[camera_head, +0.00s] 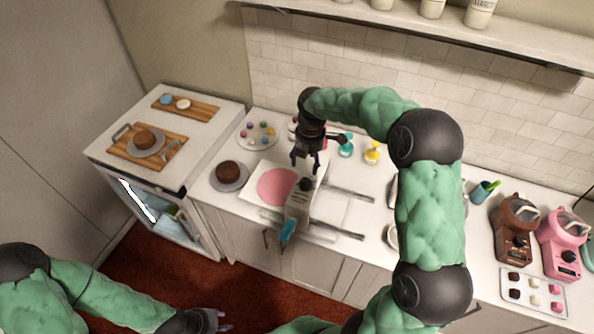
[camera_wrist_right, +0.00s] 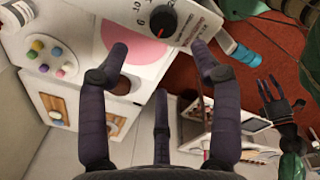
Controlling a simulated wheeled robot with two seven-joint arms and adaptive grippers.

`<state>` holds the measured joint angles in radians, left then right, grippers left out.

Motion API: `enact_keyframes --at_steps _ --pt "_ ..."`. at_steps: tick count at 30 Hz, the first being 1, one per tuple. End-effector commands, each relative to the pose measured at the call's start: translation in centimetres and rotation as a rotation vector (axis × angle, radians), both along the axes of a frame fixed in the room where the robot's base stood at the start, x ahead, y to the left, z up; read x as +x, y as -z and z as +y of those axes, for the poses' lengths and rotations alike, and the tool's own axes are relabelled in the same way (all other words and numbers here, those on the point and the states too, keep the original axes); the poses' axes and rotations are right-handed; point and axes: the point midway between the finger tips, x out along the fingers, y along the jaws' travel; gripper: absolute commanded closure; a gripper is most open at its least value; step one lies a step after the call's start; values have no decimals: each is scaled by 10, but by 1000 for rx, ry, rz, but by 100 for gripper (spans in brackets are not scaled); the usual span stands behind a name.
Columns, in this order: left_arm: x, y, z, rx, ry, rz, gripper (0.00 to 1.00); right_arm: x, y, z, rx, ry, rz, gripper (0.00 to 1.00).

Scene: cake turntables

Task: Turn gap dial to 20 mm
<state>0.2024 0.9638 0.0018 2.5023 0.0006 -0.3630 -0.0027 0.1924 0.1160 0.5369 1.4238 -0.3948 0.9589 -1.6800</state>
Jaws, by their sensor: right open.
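A light grey dough sheeter (camera_head: 299,208) stands on the counter with a flat pink sheet (camera_head: 275,187) on its white bed. Its round black gap dial (camera_head: 305,184) is on top; in the right wrist view the dial (camera_wrist_right: 164,20) shows a red mark and nearby lettering, too small to read as a setting. My right gripper (camera_head: 307,164) points down above and just behind the dial, its fingers spread and empty; in its wrist view the dial is beyond the fingertips, apart from them. My left gripper (camera_head: 218,322) is low at the front, away from the counter, empty with fingers apart.
A blue crank handle (camera_head: 288,232) sticks out at the sheeter's front. A chocolate cake (camera_head: 228,172) stands left of it, and a plate of coloured balls (camera_head: 258,135) behind. Small bottles (camera_head: 372,152) stand at the back; brown and pink machines (camera_head: 514,228) stand far right.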

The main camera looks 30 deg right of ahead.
Motion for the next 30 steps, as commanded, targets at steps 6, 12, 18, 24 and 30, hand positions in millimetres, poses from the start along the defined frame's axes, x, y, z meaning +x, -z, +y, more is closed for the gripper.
enact_keyframes --at_steps 6,12,18,24,30 --pt "-1 -1 0 -1 1 3 60 1 30 1 0 -1 5 35" --pt "-1 -3 0 0 1 2 60 3 66 1 2 2 5 35" --pt "-1 -5 0 0 1 2 60 6 93 1 1 2 3 35" --pt "-1 -5 0 0 1 2 60 7 105 1 1 2 1 35" --pt "-1 -5 0 0 1 2 60 7 106 1 1 2 1 35"
